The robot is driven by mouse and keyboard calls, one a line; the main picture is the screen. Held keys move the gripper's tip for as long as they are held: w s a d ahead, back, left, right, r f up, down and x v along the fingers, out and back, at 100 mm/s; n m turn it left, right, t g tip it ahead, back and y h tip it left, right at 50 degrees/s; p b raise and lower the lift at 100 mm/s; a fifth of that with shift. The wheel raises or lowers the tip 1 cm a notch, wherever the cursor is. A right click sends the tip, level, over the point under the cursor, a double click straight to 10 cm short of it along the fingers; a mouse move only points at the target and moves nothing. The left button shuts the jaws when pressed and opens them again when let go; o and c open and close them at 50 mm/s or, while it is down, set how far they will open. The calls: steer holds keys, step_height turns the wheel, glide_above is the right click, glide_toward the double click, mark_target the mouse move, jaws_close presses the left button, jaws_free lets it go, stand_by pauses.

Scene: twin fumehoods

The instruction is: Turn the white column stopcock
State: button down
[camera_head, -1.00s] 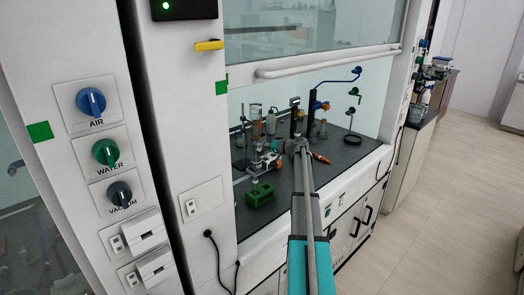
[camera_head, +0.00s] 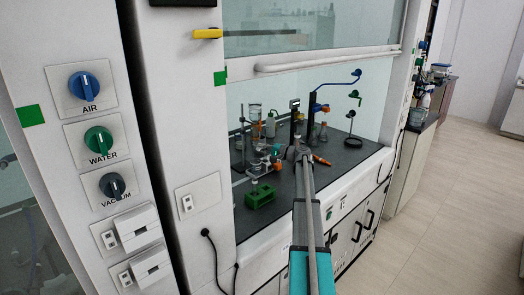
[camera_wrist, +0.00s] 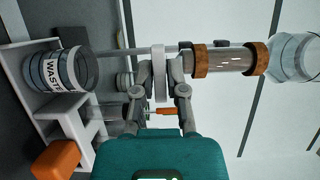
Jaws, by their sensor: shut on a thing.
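The glass column (camera_wrist: 225,60) with orange end rings lies across the upper right of the wrist view, because that view is turned on its side. It also shows small in the head view (camera_head: 255,113). My gripper (camera_wrist: 159,60) is shut on the white column stopcock (camera_wrist: 158,72), a pale piece between its fingertips to the left of the column. The fingers hide part of it, and I cannot tell its exact turn. In the head view, my gripper is too small and covered by my arm to judge.
A beaker marked WASTE (camera_wrist: 58,70) sits by a white stand (camera_wrist: 88,125) near my gripper. A green rack (camera_head: 260,194) stands at the hood's front. A black stand (camera_head: 294,120) and flasks are behind. The raised sash bar (camera_head: 325,61) spans above.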

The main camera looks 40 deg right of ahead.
steer(key=c, duration=0.7)
jaws_free()
steer(key=shift+s, duration=0.1)
steer(key=shift+v, duration=5.9)
